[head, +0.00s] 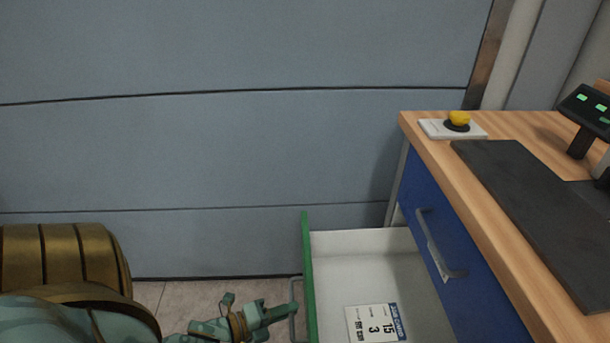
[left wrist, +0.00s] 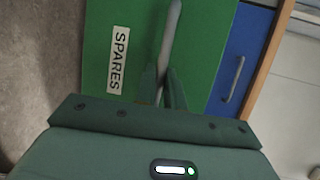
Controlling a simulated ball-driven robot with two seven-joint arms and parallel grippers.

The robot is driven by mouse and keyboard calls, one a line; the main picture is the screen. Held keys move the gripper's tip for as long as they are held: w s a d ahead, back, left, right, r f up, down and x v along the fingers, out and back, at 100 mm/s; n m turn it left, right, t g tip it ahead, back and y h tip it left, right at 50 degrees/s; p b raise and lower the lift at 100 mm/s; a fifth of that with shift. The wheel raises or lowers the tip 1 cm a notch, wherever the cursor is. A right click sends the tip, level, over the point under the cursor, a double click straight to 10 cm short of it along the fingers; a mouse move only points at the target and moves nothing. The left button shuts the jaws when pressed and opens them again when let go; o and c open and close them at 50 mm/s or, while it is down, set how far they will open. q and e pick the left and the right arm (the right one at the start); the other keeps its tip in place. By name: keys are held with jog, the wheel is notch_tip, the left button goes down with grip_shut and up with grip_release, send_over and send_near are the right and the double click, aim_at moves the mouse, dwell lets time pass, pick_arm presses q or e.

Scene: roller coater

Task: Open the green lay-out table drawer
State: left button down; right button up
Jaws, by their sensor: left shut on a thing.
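The green drawer (head: 308,270) stands pulled out from under the wooden-topped table, with its white inside showing. A card with print (head: 376,323) lies on the drawer's floor. In the left wrist view, the green drawer front (left wrist: 205,50) carries a label reading SPARES (left wrist: 118,60) and a grey bar handle (left wrist: 170,40). My left gripper (head: 289,309) is at the outer side of the drawer front. In the left wrist view its fingers (left wrist: 163,88) are shut on the handle. My right gripper is in neither view.
A blue drawer front (head: 440,250) with a grey handle (head: 437,250) is beside the open drawer. The wooden table top (head: 425,148) holds a yellow button on a white base (head: 458,121), a dark mat (head: 530,200) and a dark panel with green lights (head: 590,103). A grey panelled wall (head: 200,150) stands behind.

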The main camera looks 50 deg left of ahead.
pick_arm(q)
jog(key=shift+s+a, duration=0.35)
jog(key=shift+s, duration=0.15)
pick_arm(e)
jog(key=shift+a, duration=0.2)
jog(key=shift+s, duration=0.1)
pick_arm(q)
jog(key=c, duration=1.5)
grip_release()
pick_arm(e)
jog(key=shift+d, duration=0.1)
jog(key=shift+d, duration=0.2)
